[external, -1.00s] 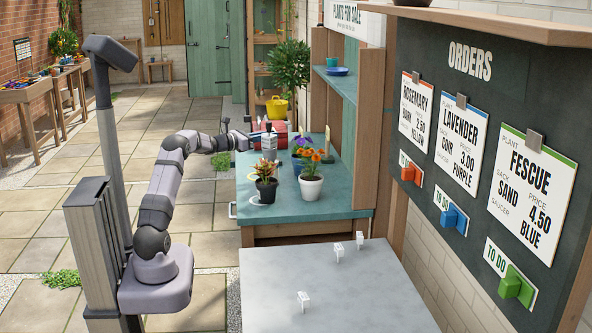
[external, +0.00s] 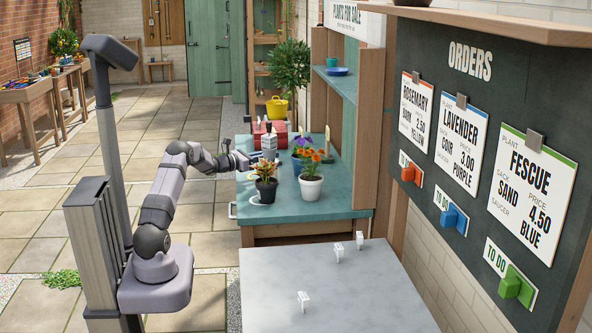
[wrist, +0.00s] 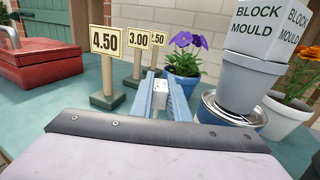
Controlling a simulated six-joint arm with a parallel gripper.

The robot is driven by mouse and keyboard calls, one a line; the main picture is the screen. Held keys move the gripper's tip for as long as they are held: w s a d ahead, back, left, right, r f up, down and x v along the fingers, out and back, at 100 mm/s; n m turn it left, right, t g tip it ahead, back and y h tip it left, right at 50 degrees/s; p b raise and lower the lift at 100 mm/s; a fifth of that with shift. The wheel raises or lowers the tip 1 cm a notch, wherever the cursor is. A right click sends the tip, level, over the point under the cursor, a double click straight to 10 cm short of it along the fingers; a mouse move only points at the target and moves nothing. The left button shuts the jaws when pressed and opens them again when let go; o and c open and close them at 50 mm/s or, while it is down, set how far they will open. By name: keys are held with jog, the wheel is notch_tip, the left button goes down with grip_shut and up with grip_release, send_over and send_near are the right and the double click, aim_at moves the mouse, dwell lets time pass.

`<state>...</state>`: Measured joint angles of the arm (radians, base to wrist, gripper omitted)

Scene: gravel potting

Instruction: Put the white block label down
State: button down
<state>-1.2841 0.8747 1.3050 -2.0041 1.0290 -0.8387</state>
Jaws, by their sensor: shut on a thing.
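My gripper (wrist: 160,90) is shut on a small white block label (wrist: 152,98), held between the two blue-grey fingers in the wrist view. In the external view my gripper (external: 242,160) is low at the left edge of the green bench (external: 330,205). The held label cannot be made out there. Whether it touches the bench top is unclear. Three similar white blocks (external: 303,300) stand on the grey table in front.
Price signs (wrist: 106,42) stand beyond the fingers. A red toolbox (wrist: 35,68) is at left. Bare bench lies between toolbox and signs.

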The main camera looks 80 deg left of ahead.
jog(key=shift+f, duration=1.8)
jog(key=shift+f, duration=0.15)
jog(key=c, duration=1.7)
grip_release()
jog(key=shift+r, duration=0.2)
jog(key=b+v, duration=0.1)
jog(key=v, duration=1.1)
jog(key=shift+d+f, duration=0.1)
